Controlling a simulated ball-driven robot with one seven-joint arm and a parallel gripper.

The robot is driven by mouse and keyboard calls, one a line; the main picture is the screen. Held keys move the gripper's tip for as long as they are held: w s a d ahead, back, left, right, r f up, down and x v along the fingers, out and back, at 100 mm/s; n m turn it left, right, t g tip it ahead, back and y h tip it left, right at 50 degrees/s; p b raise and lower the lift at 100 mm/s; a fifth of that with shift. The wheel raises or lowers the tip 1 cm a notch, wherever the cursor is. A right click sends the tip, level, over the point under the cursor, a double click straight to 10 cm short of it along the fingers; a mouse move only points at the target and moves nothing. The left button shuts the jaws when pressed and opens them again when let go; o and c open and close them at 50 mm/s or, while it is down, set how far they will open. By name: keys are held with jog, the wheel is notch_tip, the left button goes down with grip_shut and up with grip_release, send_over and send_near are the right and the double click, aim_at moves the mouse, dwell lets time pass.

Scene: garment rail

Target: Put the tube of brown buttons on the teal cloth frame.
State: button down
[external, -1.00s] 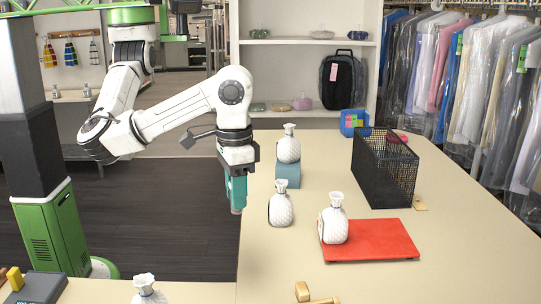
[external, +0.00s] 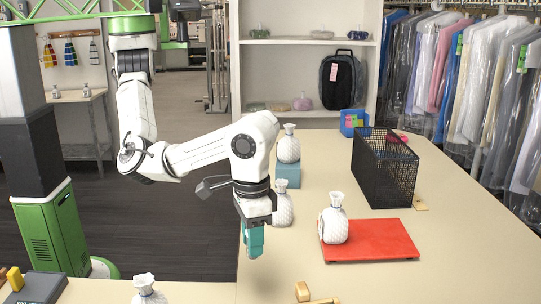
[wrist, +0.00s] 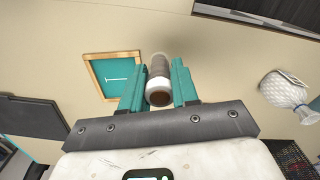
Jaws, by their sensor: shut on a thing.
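My gripper (external: 252,245) hangs fingers down over the near left part of the table in the external view. In the wrist view its teal fingers (wrist: 159,85) are shut on the tube of brown buttons (wrist: 158,68), a clear tube with a white end and brown contents. The tube can hardly be made out in the external view. The teal cloth frame (wrist: 118,72), teal cloth in a square wooden border, lies on the table left of the tube in the wrist view, apart from it. I cannot see the frame in the external view.
A third (external: 333,220) stands on a red mat (external: 385,240). A black mesh basket (external: 384,170) is farther right. A dark device (external: 38,288) sits at lower left.

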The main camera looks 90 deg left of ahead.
jog(key=w+d+f+b, duration=0.1)
jog(key=w+f+b, duration=0.1)
jog(key=w+d+f+b, duration=0.1)
jog(key=f+b, duration=0.1)
jog(key=w+d+f+b, duration=0.2)
jog(key=shift+w+f, duration=0.3)
jog(key=shift+w, duration=0.05)
jog(key=shift+w+d+f, duration=0.1)
jog(key=shift+w+f, duration=0.05)
jog(key=shift+f, duration=0.2)
jog(key=shift+f+p, duration=0.4)
jog(key=shift+f, duration=0.95)
jog(key=shift+f, duration=0.15)
jog(key=c, duration=0.8)
grip_release()
jog(key=shift+c, duration=0.2)
